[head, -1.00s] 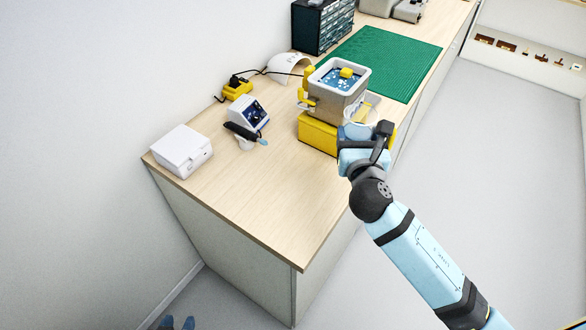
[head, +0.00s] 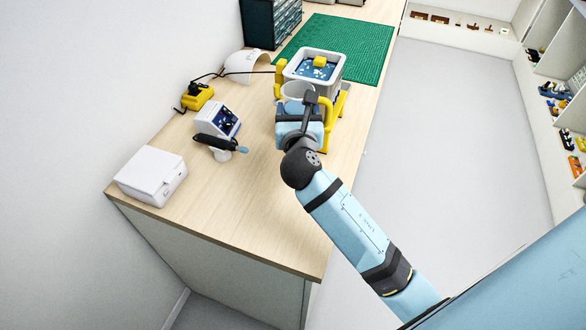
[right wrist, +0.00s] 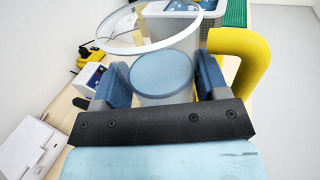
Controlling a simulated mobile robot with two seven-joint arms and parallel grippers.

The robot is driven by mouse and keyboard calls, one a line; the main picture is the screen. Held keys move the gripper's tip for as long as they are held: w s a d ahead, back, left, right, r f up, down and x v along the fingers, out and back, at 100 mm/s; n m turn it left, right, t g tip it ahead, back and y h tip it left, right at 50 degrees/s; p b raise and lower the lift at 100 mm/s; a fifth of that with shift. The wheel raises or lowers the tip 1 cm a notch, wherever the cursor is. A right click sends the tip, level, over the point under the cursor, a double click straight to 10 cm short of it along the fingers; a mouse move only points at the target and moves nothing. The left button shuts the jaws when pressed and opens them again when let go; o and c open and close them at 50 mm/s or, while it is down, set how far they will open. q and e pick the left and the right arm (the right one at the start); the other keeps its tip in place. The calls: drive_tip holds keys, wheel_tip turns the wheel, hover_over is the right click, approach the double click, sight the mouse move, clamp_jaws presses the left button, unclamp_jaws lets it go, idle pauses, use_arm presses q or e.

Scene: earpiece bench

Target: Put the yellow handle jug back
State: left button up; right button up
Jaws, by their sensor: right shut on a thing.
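The jug is a clear, wide-rimmed vessel (head: 297,90) with a thick yellow handle (head: 328,122). My right gripper (head: 298,112) is shut on it, in front of the grey tub (head: 333,82). In the right wrist view the gripper's dark blue fingers (right wrist: 163,82) stand on both sides of the jug's round body, the clear rim (right wrist: 108,45) shows beyond them, and the yellow handle (right wrist: 243,60) is at the right. The arm hides much of the jug in the head view, so I cannot tell whether its base touches anything. My left gripper is out of view.
The tub holds blue liquid and a yellow block (head: 320,61). A white box (head: 151,175), a small screen device (head: 224,121) and a yellow charger (head: 197,97) stand to the left. A green mat (head: 355,45) lies behind. The bench's near end (head: 250,215) is clear.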

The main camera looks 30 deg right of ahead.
drive_tip(key=shift+f+b, duration=1.3)
drive_tip(key=shift+f, duration=7.6)
drive_tip(key=shift+f, duration=0.15)
drive_tip(key=o, duration=1.1)
drive_tip(key=shift+o, duration=0.2)
drive_tip(key=shift+s, duration=0.1)
drive_tip(key=b+v, duration=0.1)
drive_tip(key=v, duration=0.6)
drive_tip(key=shift+s+a, duration=0.1)
drive_tip(key=shift+s, duration=0.1)
drive_tip(key=shift+s, duration=0.1)
